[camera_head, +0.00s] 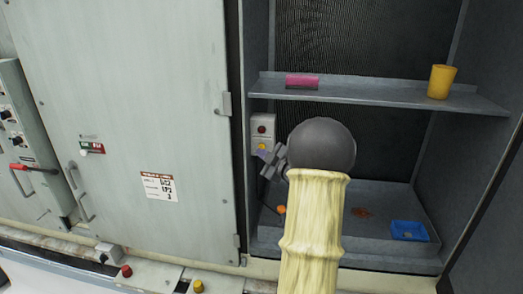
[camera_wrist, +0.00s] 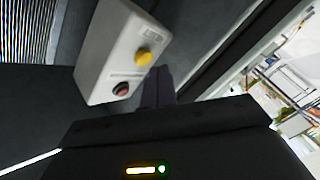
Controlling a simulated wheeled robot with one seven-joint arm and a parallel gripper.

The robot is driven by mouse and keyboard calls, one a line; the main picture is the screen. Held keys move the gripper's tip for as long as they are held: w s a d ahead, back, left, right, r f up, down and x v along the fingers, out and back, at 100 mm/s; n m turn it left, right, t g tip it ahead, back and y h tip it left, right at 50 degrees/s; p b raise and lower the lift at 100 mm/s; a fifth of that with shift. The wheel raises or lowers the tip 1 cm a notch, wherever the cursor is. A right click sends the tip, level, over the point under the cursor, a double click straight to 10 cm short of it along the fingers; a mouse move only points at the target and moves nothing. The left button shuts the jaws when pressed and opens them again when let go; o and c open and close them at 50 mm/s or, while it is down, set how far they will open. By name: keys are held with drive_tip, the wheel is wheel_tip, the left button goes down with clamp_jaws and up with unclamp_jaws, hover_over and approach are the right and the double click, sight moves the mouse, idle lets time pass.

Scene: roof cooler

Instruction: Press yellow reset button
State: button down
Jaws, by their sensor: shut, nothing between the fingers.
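The yellow reset button (camera_head: 262,146) sits on a small pale control box (camera_head: 262,125), below a red button (camera_head: 261,129). The box is fixed to the left inner wall of the open cabinet. In the wrist view the yellow button (camera_wrist: 144,56) and the red button (camera_wrist: 121,90) both show on the tilted box (camera_wrist: 110,50). My gripper (camera_head: 266,155) is shut and empty, close to the lower part of the box. In the wrist view its fingers (camera_wrist: 160,80) point up just right of the box. I cannot tell whether they touch it.
A shelf (camera_head: 390,93) above holds a pink block (camera_head: 302,82) and a yellow cup (camera_head: 441,81). A blue tray (camera_head: 409,231) and an orange ball (camera_head: 281,209) are on the cabinet floor. A large pale door (camera_head: 130,100) stands left. The cabinet's right wall bounds the space.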

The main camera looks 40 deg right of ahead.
drive_tip(key=shift+a, duration=0.1)
drive_tip(key=s+a+b, duration=0.2)
drive_tip(key=s+a, duration=0.1)
drive_tip(key=shift+s+a+b, duration=0.1)
drive_tip(key=shift+a+b, duration=0.2)
drive_tip(key=shift+a, duration=0.05)
idle(0.4)
idle(0.4)
